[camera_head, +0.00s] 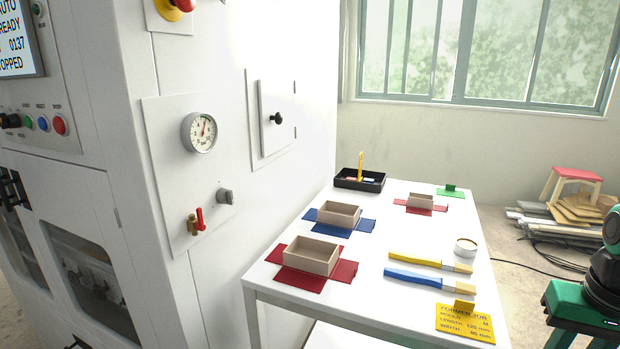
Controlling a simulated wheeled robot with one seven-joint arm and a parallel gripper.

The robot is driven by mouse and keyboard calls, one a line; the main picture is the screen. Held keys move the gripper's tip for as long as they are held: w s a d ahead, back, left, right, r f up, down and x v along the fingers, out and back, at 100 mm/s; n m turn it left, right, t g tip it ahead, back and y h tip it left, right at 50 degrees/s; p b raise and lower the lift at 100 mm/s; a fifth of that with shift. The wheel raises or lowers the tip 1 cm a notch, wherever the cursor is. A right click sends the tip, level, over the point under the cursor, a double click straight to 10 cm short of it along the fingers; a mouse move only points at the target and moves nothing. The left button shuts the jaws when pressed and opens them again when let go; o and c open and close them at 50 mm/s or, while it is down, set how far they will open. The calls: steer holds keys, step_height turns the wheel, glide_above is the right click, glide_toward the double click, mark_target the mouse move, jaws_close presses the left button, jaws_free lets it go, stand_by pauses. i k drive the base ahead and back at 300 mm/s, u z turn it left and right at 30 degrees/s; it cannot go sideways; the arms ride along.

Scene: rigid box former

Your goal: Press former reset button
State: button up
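The former is the large white machine on the left. Its control panel (42,90) at the left edge carries a row of controls: a black knob (10,121), a green button (28,122), a blue button (44,124) and a red button (60,125). The small label over the blue button seems to read RESET. The screen (14,40) above is cut off by the frame and shows parts of AUTO, READY, 0137 and STOPPED. My gripper is not in view.
A white table (375,285) right of the machine holds open boxes, a black tray (360,185), brushes and a yellow card (465,322). A red emergency knob (182,6), gauge (199,132) and red valve (200,218) sit on the machine's side. A stool (575,175) stands far right.

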mark_target(41, 121)
steer(key=u, duration=1.6)
